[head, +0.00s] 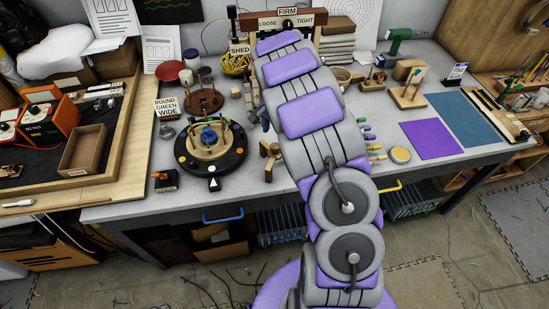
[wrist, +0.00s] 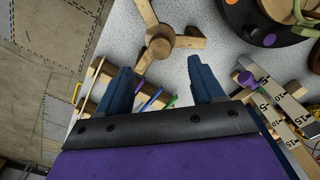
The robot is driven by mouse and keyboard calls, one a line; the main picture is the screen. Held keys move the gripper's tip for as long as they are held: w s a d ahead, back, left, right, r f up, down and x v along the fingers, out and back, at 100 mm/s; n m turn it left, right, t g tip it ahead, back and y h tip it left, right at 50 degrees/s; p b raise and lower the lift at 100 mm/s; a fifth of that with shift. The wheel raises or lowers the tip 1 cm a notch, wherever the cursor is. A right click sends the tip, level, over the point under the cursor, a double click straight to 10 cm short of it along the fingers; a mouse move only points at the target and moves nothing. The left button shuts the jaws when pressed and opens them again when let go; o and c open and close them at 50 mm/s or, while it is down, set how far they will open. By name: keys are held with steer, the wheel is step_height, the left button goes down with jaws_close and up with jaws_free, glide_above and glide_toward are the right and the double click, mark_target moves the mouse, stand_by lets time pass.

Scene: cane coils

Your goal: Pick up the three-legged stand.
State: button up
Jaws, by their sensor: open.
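The three-legged stand (wrist: 160,44) is a small wooden piece with arms spreading from a round hub. It lies on the grey table at the top middle of the wrist view, one arm cut off by the frame's top edge. In the head view a wooden piece that looks like it (head: 268,150) shows just left of my arm, partly hidden.
A black round turntable (head: 185,160) with a coil base is left of the stand. Numbered wooden strips (wrist: 276,102) and a purple knob lie right of my fingers in the wrist view. Sticks and coloured pens (wrist: 158,98) lie near the fingers. A purple mat (head: 430,138) is at right.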

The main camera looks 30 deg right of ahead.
mark_target(275, 145)
step_height(275, 145, down, 4)
steer(key=shift+d+r, duration=0.1)
step_height(275, 145, down, 5)
steer(key=shift+r+b, duration=0.1)
steer(key=shift+b, duration=0.65)
jaws_close()
